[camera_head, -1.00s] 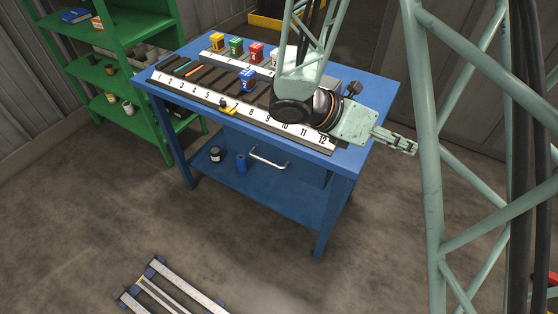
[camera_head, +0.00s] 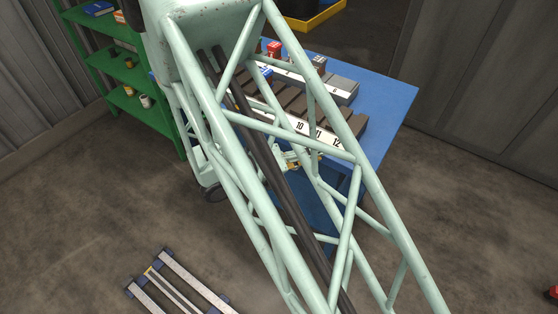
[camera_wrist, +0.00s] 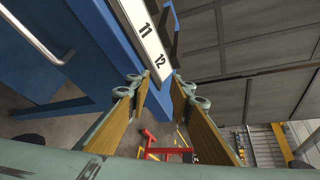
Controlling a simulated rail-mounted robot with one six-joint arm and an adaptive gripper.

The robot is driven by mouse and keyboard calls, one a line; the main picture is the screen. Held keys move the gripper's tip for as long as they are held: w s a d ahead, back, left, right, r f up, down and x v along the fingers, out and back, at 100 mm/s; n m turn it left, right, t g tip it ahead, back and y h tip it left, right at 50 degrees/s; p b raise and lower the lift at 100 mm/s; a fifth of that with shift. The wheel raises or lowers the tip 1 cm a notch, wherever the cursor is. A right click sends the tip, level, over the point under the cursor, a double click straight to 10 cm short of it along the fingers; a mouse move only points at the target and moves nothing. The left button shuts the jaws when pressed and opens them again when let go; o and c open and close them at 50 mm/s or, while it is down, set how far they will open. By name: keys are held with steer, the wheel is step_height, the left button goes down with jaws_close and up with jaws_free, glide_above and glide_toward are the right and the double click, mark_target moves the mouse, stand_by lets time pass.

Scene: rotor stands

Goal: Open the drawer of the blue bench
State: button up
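The blue bench (camera_head: 385,98) stands behind my arm in the head view, its drawer front mostly hidden by my arm's lattice. In the wrist view the bench's blue side (camera_wrist: 85,35) fills the upper left. The drawer's silver bar handle (camera_wrist: 60,66) shows at the far left on a blue front (camera_wrist: 22,62). My gripper (camera_wrist: 160,86) is open and empty, its two padded fingers apart. The handle lies to the left of the fingers, not between them. In the head view the gripper (camera_head: 296,158) shows partly through the lattice near the bench's front edge.
A numbered rack (camera_head: 318,132) lies on the bench top, with slots 11 and 12 close to the fingers in the wrist view. A green shelf (camera_head: 125,75) stands at the left. A low rail stand (camera_head: 185,285) lies on the floor in front. Open floor lies at the right.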

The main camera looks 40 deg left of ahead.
steer(key=s+a+f+n+t+y, duration=0.2)
steer(key=s+a+f+n+y, duration=0.4)
steer(key=s+a+f+n, duration=0.3)
steer(key=s+a+f, duration=0.3)
steer(key=a, duration=0.3)
steer(key=shift+a+n, duration=0.2)
steer(key=shift+n, duration=0.2)
steer(key=shift+f, duration=0.1)
steer(key=shift+b+x, duration=0.7)
steer(key=shift+x, duration=6.15)
steer(key=shift+c, duration=0.4)
jaws_close()
